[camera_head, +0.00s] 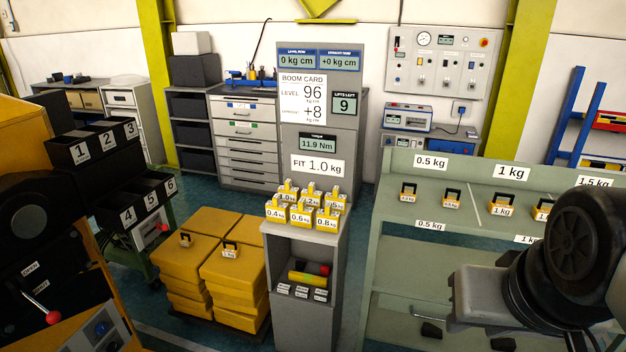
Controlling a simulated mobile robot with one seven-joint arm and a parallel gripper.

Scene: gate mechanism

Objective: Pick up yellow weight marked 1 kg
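A yellow weight with a black handle and a label that seems to read 1 kg (502,206) stands upright on the top of the green-grey shelf unit, below the "1 kg" sign. A similar yellow weight (542,210) stands just to its right, partly hidden by my arm. Another yellow weight (230,251) sits on the stacked yellow blocks; its label is too small to read surely. My arm (572,240) reaches in from the right, in front of the shelf unit.
Two smaller weights stand under the "0.5 kg" sign (431,161) on the shelf unit (400,260). A grey kiosk (300,310) holds several yellow weights and shows "FIT 1.0 kg" (318,166). Yellow blocks (190,255) and numbered black bins (95,150) stand left.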

